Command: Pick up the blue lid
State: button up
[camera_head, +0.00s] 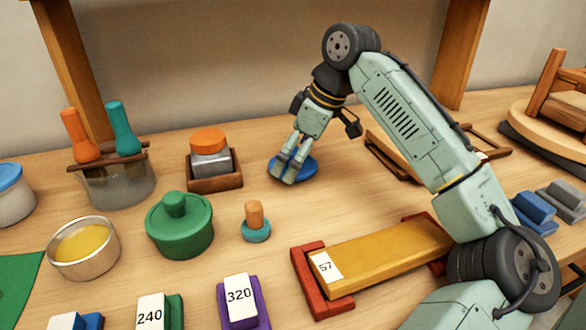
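A round blue lid (308,169) lies flat on the wooden table, near the middle of the head view. My gripper (284,177) points down over it, with its fingertips in front of the lid's left part. The fingers are close together and hide much of the lid. I cannot tell whether they touch it or hold anything between them. Another blue top (7,176) sits on a pale jar at the far left edge.
Left of my gripper stand an orange-topped jar in a brown tray (222,183), a green lidded pot (180,230) and a small orange-handled piece (255,228). A yellow block (385,255) in a red holder lies in front. A brown frame (385,160) is behind right.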

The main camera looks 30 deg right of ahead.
jog(key=shift+c, duration=0.2)
jog(key=c, duration=1)
jog(key=shift+o, duration=0.2)
